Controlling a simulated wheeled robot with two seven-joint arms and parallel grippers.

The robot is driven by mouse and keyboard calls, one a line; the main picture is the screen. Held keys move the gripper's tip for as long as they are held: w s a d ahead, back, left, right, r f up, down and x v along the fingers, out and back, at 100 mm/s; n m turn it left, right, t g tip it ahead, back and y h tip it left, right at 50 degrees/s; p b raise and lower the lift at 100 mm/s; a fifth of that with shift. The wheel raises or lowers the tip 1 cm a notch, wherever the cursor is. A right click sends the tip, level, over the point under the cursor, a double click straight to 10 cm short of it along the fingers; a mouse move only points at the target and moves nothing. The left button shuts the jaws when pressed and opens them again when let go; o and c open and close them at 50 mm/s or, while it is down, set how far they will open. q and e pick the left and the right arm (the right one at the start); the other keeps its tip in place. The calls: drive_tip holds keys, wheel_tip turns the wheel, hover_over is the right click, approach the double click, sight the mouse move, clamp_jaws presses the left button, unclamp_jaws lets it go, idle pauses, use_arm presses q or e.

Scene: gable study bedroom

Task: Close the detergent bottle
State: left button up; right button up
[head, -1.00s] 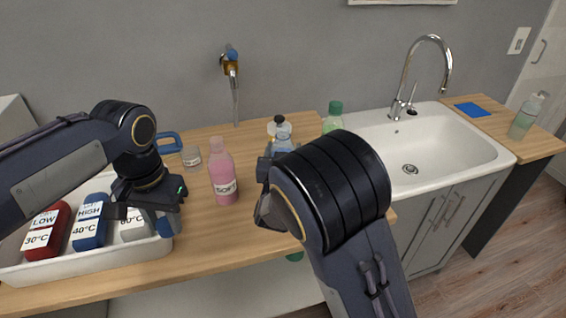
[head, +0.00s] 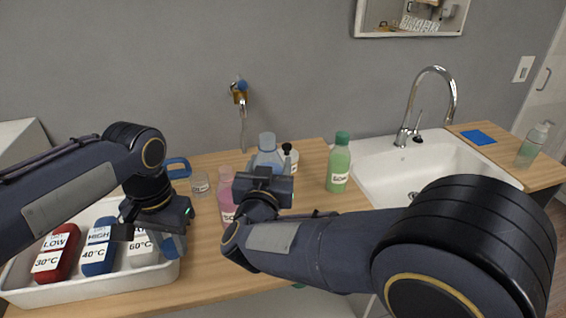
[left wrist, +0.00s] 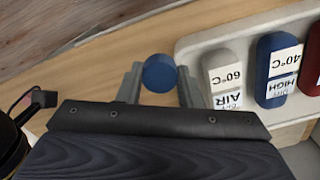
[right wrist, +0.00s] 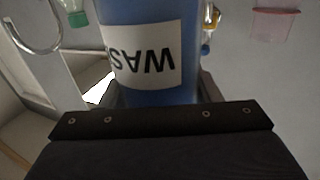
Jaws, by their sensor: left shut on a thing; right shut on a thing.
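The detergent bottle (head: 267,156) is translucent blue and stands out above my right gripper (head: 264,182) in the head view. Its lower part is hidden there by the gripper. The right wrist view shows the blue bottle (right wrist: 150,88) between the fingers, with a white label reading "WAS". My right gripper is shut on it. My left gripper (head: 165,234) is over the right end of the white tray in the head view. It is shut on a round blue cap (left wrist: 159,72), seen between the fingers in the left wrist view. The cap is apart from the bottle.
A white tray (head: 100,290) holds red, blue and white bottles at left. A pink bottle (head: 226,185) and a small glass (head: 201,184) stand between my grippers. A green bottle (head: 339,165) stands right of the detergent bottle, near the sink (head: 385,158). A white dispenser (head: 292,157) is just behind.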

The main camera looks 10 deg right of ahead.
drive_tip(key=shift+s+a+r, duration=0.45)
drive_tip(key=shift+s+a, duration=0.2)
drive_tip(key=shift+s, duration=0.1)
drive_tip(key=shift+s+a+r, duration=0.45)
drive_tip(key=shift+s+a, duration=0.2)
drive_tip(key=shift+s, duration=0.05)
